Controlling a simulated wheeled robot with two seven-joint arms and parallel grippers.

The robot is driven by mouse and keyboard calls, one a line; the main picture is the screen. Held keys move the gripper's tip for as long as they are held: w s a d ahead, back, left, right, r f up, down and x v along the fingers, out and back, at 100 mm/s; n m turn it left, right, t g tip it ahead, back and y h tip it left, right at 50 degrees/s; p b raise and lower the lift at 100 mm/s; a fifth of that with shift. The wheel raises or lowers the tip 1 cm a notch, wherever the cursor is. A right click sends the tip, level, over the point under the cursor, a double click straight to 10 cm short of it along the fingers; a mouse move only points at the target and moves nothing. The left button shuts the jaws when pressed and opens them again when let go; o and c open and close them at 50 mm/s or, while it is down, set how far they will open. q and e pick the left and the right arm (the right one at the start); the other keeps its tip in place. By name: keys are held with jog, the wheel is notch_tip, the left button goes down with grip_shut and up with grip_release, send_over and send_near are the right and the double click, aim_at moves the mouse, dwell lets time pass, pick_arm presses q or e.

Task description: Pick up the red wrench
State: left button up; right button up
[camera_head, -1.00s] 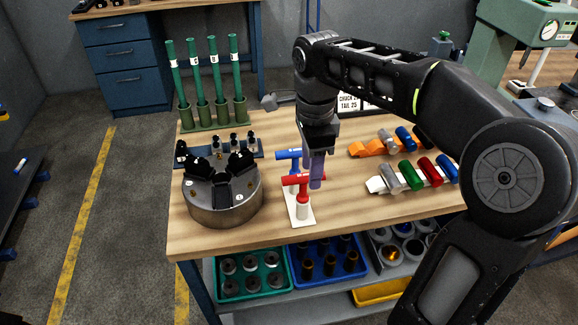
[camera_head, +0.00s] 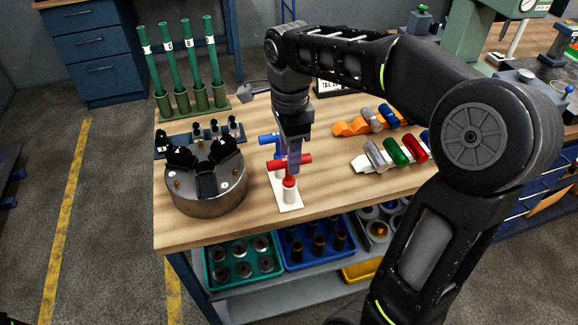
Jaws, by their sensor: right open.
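The red wrench (camera_head: 276,165) is a T-shaped tool standing upright in a white holder (camera_head: 290,207) near the front of the wooden bench. A blue wrench (camera_head: 267,140) of like shape stands just behind it. My right gripper (camera_head: 293,160) points down over the red wrench, its purple-grey fingers at the level of the crossbar and overlapping it in the picture. The jaws are open. I cannot tell whether the fingers touch the bar or straddle it. My left gripper is not in view.
A round three-jaw chuck (camera_head: 207,192) stands left of the wrenches. Behind it are a rack of green tubes (camera_head: 193,98) and a row of small tools. Coloured cylinders on an orange holder (camera_head: 350,129) and a white holder (camera_head: 362,163) lie to the right. Bins (camera_head: 243,280) sit on the shelf below.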

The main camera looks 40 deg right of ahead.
aim_at(289, 180)
notch_tip(289, 180, down, 5)
jog(key=shift+f+p, duration=0.1)
jog(key=shift+p, duration=0.35)
jog(key=shift+c, duration=0.3)
jog(key=shift+a, duration=0.1)
grip_shut()
dwell(0.4)
dwell(0.9)
